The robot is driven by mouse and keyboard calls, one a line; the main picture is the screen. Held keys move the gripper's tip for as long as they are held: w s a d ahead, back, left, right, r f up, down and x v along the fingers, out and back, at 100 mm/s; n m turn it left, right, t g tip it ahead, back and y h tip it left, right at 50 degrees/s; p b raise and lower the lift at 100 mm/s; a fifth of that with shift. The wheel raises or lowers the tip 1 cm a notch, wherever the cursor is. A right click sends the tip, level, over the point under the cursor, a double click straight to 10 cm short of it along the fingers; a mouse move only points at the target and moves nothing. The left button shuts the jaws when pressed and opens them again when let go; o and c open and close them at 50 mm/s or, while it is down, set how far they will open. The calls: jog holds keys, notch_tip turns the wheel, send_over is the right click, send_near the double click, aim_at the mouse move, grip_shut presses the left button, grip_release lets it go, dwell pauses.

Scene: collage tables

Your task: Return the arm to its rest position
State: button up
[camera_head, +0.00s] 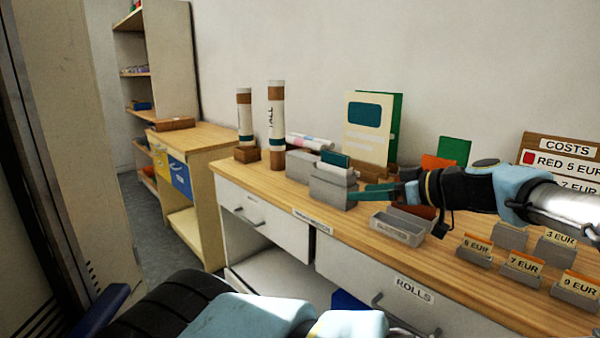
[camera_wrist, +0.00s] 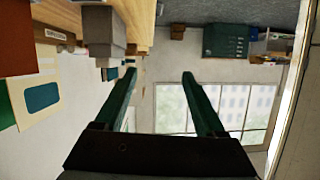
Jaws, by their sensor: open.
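My gripper (camera_head: 362,194) extends leftwards over the wooden counter from the right side of the head view. Its dark green fingers appear beside a grey card box (camera_head: 332,188); I cannot tell whether they touch it. In the wrist view my gripper (camera_wrist: 159,74) has its two fingers spread wide, with nothing between them but the distant wall and window. My arm's light blue and black links reach in from the right edge.
The counter (camera_head: 400,248) holds an empty grey tray (camera_head: 398,228), two upright tubes (camera_head: 276,125), a cream booklet (camera_head: 367,127) and several price-card holders (camera_head: 520,265). A smaller wooden desk (camera_head: 190,136) and shelf unit (camera_head: 165,60) stand at the back left. Grey floor shows between.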

jog(key=s+a+f+m+g+h, duration=0.25)
jog(key=a+f+g, duration=0.65)
jog(key=a+f, duration=0.8)
jog(key=s+a+r+m+t+h, duration=0.1)
jog(key=s+a+r+m+h, duration=0.3)
jog(key=r+m+h, duration=0.3)
jog(key=shift+s+r+h, duration=0.45)
jog(key=shift+s+r, duration=0.15)
jog(key=shift+r, duration=0.3)
